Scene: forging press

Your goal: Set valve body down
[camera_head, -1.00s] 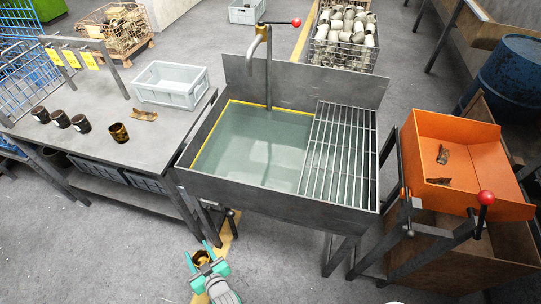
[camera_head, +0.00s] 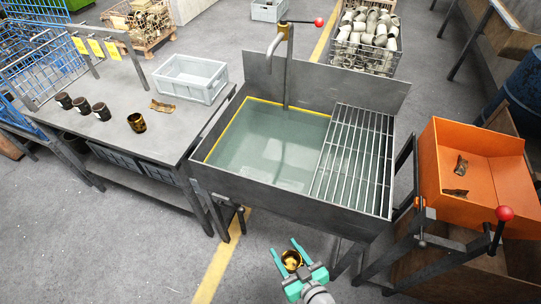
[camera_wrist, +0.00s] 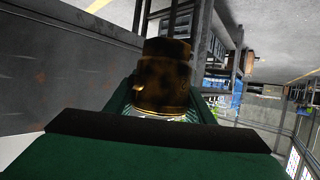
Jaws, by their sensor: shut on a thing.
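My gripper (camera_head: 292,259) is at the bottom of the head view, in front of the sink. Its teal fingers are shut on a brass-coloured valve body (camera_head: 291,261). In the wrist view the valve body (camera_wrist: 163,76) is dark brown and stands between the fingers, with a small stub on its side. A similar brass piece (camera_head: 137,122) stands on the grey table (camera_head: 150,150) at the left. Several dark cup-like pieces (camera_head: 81,105) stand in a row on that table. The grey sink (camera_head: 285,203) holds water at its left and has a drain grate (camera_head: 352,150) at its right.
A grey bin (camera_head: 190,77) and a flat brown scrap (camera_head: 162,106) are on the table. An orange tray (camera_head: 480,165) with brown pieces stands right of the sink. A tap (camera_head: 285,60) rises behind the basin. The table's front middle is clear.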

